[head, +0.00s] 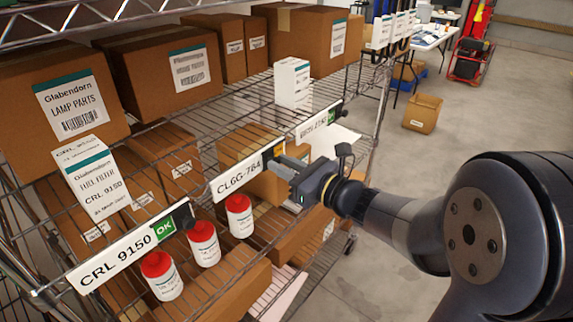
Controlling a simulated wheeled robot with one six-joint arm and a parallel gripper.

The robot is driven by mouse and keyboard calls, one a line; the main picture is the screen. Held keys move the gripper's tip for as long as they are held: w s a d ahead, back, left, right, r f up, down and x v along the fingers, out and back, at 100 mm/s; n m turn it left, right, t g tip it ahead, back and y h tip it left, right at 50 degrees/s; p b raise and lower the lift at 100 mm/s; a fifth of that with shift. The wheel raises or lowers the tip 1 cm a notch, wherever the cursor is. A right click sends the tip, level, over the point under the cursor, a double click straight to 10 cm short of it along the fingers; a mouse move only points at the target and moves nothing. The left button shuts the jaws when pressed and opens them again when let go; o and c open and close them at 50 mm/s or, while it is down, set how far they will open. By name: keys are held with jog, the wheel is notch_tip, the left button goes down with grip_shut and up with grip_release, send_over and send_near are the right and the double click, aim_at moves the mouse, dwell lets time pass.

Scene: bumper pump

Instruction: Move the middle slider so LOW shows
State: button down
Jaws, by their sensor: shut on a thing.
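The middle label strip (237,179), reading something like "CLGG-764", is clipped to the shelf's front edge. Its dark slider (267,160) sits at the strip's right end, mostly hidden by my gripper. My gripper (281,167) reaches in from the right and its jaws are shut on that slider. A small orange-yellow patch shows just above the jaws; I cannot tell whether it belongs to the strip. No word LOW or OK is readable on this strip from here.
The near strip (112,262) "CRL 9150" shows a green OK beside its black slider. The far strip (314,124) also shows green. Red-capped bottles (203,243) stand below, cartons (170,65) above. A small white box (292,83) stands behind my gripper.

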jog(key=c, duration=1.3)
grip_release()
jog(key=shift+s+a, duration=0.1)
jog(key=shift+s, duration=0.05)
jog(key=b+v, duration=0.1)
jog(key=v, duration=0.9)
jog(key=shift+s+d+b, duration=0.3)
jog(key=p+x, duration=0.1)
jog(key=x, duration=1)
jog(key=shift+w+d+p, duration=0.15)
jog(key=shift+w+p, duration=0.05)
jog(key=shift+p, duration=0.2)
jog(key=shift+w+d, duration=0.3)
jog(key=shift+r, duration=0.1)
